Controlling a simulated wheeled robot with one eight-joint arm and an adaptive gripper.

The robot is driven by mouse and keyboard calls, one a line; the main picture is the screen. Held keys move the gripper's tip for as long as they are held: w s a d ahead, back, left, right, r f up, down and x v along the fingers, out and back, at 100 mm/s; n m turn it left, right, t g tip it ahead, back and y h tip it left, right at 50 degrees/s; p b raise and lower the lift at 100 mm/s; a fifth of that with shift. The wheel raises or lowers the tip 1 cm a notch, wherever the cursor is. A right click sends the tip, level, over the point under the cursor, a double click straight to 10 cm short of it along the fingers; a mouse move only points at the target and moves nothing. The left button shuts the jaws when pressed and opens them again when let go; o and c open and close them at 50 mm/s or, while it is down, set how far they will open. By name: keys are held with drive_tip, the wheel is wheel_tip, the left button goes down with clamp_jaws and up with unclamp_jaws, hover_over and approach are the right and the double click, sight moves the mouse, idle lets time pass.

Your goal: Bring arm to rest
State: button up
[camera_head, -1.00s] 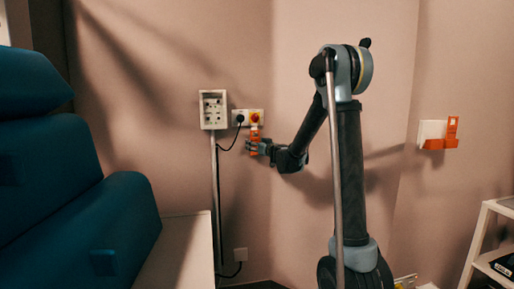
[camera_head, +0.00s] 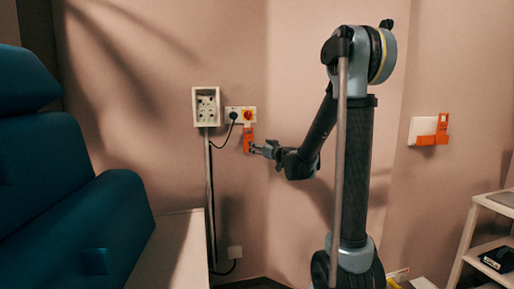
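My gripper (camera_head: 258,149) is at the end of my bent arm, near the back wall and pointing left. An orange piece (camera_head: 248,138) hangs on the wall just left of the fingertips, below a socket plate with a red and yellow switch (camera_head: 247,115). The fingers look parted, with nothing visible between them. Whether a fingertip touches the orange piece is too small to tell.
A grey-white socket box (camera_head: 206,107) is on the wall left of the switch, with a conduit below. A white plate with an orange bracket (camera_head: 429,131) is on the right wall. A teal chair (camera_head: 75,215) fills the left. A white shelf (camera_head: 480,245) stands at right.

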drive_tip(key=s+d+f+n+g, duration=0.1)
drive_tip(key=s+d+f+g, duration=0.15)
drive_tip(key=s, duration=0.75)
drive_tip(key=s+d+f+g, duration=0.1)
drive_tip(key=s+f+g, duration=0.25)
drive_tip(key=s, duration=0.55)
drive_tip(key=s+d+f+m+g+h, duration=0.2)
drive_tip(key=s+d+f, duration=0.3)
drive_tip(key=s, duration=0.4)
drive_tip(key=s+d+f+m+g+h, duration=0.2)
drive_tip(key=s+d+f+h, duration=0.2)
drive_tip(key=s+d, duration=0.3)
drive_tip(key=s+d+f+m+g+h, duration=0.3)
drive_tip(key=s+d+f, duration=0.3)
drive_tip(key=s, duration=0.4)
drive_tip(key=shift+s+d+f, duration=0.35)
drive_tip(key=shift+d+f, duration=0.05)
drive_tip(key=shift+w+f, duration=0.2)
drive_tip(key=shift+w, duration=0.3)
